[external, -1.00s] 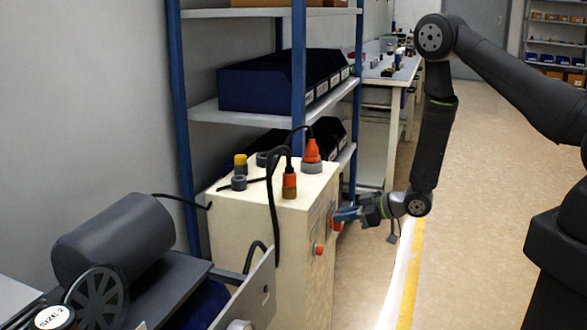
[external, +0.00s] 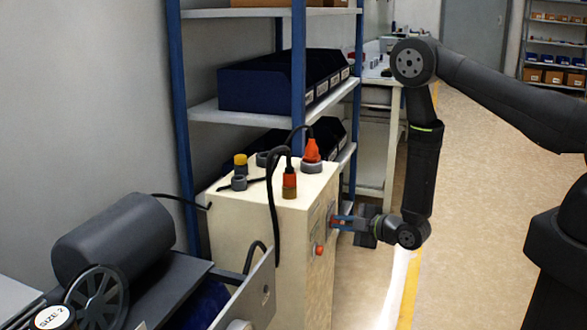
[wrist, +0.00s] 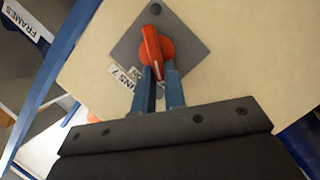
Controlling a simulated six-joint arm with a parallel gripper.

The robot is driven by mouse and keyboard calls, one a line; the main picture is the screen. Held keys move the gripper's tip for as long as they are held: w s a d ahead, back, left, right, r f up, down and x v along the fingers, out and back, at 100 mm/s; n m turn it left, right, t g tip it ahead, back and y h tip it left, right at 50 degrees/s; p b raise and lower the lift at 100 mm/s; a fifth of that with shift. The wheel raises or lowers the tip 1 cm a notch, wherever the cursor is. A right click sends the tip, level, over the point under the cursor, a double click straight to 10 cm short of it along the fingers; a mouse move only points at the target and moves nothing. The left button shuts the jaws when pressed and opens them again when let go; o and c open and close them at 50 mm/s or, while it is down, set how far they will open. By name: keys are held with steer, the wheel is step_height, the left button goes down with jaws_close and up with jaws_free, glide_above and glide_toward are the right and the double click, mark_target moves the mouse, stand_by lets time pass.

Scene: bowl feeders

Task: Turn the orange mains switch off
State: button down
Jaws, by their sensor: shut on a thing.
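The orange mains switch (wrist: 152,48) is a rotary knob on a grey diamond-shaped plate (wrist: 184,30) on the cream cabinet (external: 257,235). In the wrist view my gripper (wrist: 158,72) has its two blue fingers on either side of the knob's handle, shut on it. The handle stands nearly upright in that view, tilted slightly. A label reading "MAINS" with more text, partly hidden by a finger, is beside the plate. In the external view my gripper (external: 337,222) meets the cabinet's right-hand face, and the switch is mostly hidden there.
A red button (external: 319,249) sits lower on the same cabinet face. Orange and grey connectors with cables stand on the cabinet top. A blue-framed shelf (external: 298,80) with dark bins stands behind. A motor (external: 115,240) is at the left. The floor to the right is open.

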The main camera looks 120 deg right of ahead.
steer(key=shift+w+f+n+h, duration=0.15)
steer(key=shift+n+h, duration=0.3)
steer(key=shift+n, duration=0.45)
steer(key=shift+w+f+n+h, duration=0.1)
steer(key=shift+f+n+h, duration=0.25)
steer(key=shift+n, duration=0.55)
steer(key=shift+w+f+n+h, duration=0.15)
steer(key=shift+n+h, duration=0.35)
steer(key=shift+n, duration=0.4)
steer(key=shift+s, duration=0.1)
steer(key=c, duration=1.5)
jaws_free()
steer(key=shift+s+a+f, duration=0.1)
steer(key=shift+a, duration=0.05)
steer(key=v, duration=1.1)
steer(key=shift+s+a, duration=0.15)
steer(key=shift+a, duration=0.2)
steer(key=shift+d, duration=0.1)
